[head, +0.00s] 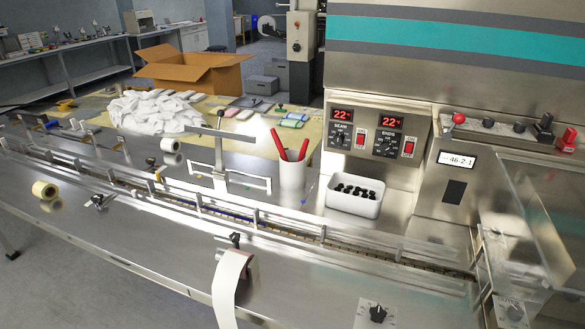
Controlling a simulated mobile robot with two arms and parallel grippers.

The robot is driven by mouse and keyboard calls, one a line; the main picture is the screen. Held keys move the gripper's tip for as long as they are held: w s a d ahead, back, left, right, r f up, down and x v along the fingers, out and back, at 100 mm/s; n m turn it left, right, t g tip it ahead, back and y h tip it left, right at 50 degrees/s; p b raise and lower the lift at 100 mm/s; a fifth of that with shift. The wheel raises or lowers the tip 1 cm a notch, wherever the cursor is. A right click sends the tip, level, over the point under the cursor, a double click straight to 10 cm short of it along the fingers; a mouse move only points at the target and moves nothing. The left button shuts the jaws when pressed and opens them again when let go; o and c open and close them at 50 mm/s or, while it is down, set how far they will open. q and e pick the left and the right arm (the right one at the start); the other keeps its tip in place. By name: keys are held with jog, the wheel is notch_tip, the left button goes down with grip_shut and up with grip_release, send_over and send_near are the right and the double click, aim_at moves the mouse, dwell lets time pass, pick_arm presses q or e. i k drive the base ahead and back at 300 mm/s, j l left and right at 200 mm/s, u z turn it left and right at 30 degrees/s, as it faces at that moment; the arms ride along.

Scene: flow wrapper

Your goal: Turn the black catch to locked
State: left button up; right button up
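Two small black parts could be the catch, and I cannot tell which is meant. One is a black knob (378,313) on a light plate with markings, at the front edge of the steel bed. Its markings are too small to read, so its setting is unclear. The other is a small black lever (235,240) above a hanging white paper strip (230,285) at the front of the bed. Neither of my grippers is in view.
A guide-railed conveyor (255,218) crosses the steel bed. Behind it stand a white bin of black parts (355,198), a white cup with red-handled tools (292,180) and a grey T-shaped stand (221,150). A clear guard (545,220) is at the right.

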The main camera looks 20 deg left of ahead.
aim_at(227, 240)
jog(key=l+u, duration=0.1)
jog(key=u, duration=1.35)
